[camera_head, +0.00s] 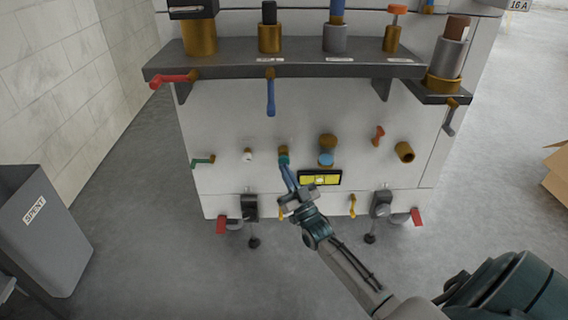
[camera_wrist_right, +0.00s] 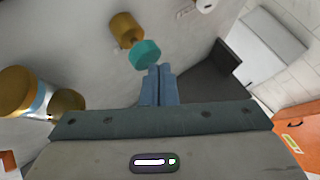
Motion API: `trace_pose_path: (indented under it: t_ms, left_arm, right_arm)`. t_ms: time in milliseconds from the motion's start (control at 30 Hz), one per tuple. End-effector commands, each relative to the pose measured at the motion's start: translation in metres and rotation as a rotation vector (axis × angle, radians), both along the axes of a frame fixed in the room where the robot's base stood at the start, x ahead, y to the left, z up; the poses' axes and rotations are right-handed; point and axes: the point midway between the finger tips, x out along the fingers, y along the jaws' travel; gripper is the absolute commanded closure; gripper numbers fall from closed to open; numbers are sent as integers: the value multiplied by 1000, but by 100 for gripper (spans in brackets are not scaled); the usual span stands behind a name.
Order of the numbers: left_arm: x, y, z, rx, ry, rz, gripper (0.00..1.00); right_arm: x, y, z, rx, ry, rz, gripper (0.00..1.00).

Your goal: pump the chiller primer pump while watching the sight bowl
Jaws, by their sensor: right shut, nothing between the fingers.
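The primer pump appears to be the teal knob (camera_head: 283,159) on a brass stem, low on the white cabinet face; the wrist view shows the knob (camera_wrist_right: 145,53) and its brass body (camera_wrist_right: 125,28). My right gripper (camera_head: 286,170) has its blue fingers closed together and empty, with the tips (camera_wrist_right: 160,68) at the knob's edge. Whether they touch it I cannot tell. The likely sight bowl (camera_head: 326,158), brass with a blue lower part, sits right of the knob; in the wrist view it is at the left (camera_wrist_right: 40,100). My left gripper is not in view.
A green lever (camera_head: 203,161) and a white knob (camera_head: 248,156) are left of the teal knob. A yellow display (camera_head: 320,178) is below the bowl. A dark shelf (camera_head: 290,58) with several fittings juts out above. A grey bin (camera_head: 45,235) stands at the left; the floor between is clear.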

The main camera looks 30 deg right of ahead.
Motion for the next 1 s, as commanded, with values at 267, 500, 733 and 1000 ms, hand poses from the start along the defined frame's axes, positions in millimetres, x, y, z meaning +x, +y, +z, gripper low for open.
trace_pose_path:
  t_ms: [267,500,733,1000]
  left_arm:
    - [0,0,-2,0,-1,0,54]
    - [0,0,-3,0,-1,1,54]
    - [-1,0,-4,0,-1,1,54]
    - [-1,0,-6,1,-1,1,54]
  right_arm:
    - [3,-2,-1,0,0,0,100]
    - [6,-3,0,0,0,0,100]
    - [8,-5,0,-1,0,1,100]
    - [11,-6,0,-1,-1,0,100]
